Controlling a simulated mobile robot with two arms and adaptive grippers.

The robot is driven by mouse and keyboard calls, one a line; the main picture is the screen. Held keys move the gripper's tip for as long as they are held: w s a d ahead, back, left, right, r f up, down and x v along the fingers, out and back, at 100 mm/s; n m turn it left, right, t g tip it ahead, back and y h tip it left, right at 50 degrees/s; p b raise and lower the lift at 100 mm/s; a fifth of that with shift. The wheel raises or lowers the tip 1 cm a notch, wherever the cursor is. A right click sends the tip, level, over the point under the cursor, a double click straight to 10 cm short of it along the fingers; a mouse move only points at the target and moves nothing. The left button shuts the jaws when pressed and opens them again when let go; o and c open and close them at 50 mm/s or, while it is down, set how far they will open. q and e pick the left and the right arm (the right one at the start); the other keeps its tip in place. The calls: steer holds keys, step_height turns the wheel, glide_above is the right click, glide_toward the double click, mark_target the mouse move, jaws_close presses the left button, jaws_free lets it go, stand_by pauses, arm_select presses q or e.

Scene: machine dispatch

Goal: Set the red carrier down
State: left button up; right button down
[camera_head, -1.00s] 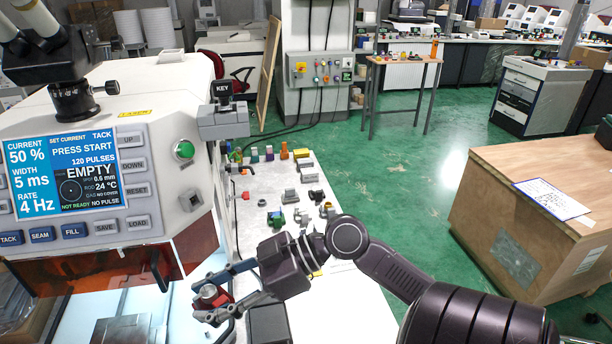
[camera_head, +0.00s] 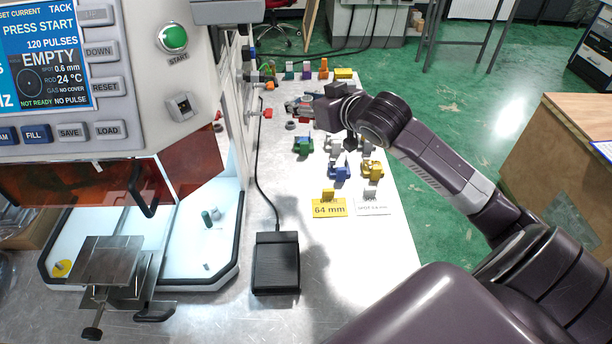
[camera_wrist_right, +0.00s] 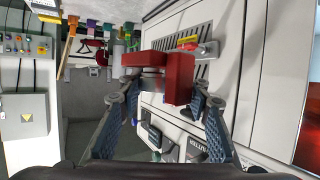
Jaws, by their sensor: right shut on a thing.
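My right gripper (camera_wrist_right: 165,92) is shut on the red carrier (camera_wrist_right: 178,78), an angular red block that shows between its two fingers in the right wrist view. In the head view this gripper (camera_head: 299,107) is over the far part of the bench, beside the machine's side wall. The carrier is hard to make out there, and I cannot tell whether it touches anything. My left gripper is not in view.
A red handle (camera_head: 267,113) sticks out from the machine's side near the gripper. Green (camera_head: 303,146), blue (camera_head: 340,172) and yellow (camera_head: 373,169) parts stand on the bench nearer me. A black foot pedal (camera_head: 275,265) and a yellow card (camera_head: 329,208) lie closer.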

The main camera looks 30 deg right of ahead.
steer(key=shift+w+a+r+m+h+p, duration=0.1)
steer(key=shift+r+m+h+p, duration=0.3)
steer(key=shift+p, duration=0.2)
steer(key=shift+h, duration=0.3)
steer(key=shift+d+f+m+h+p, duration=0.2)
steer(key=shift+m+h+p, duration=0.3)
steer(key=shift+m+p, duration=0.2)
steer(key=shift+f, duration=0.3)
glide_above(304, 171)
step_height(304, 171, down, 15)
steer(key=shift+w+r, duration=0.1)
steer(key=shift+r, duration=0.05)
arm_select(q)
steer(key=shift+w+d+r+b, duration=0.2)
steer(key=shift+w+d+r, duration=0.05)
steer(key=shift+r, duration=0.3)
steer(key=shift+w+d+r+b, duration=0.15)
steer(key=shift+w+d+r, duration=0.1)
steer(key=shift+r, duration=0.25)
arm_select(e)
steer(key=shift+f, duration=2.35)
steer(key=shift+f, duration=0.1)
steer(key=c, duration=1.2)
jaws_free()
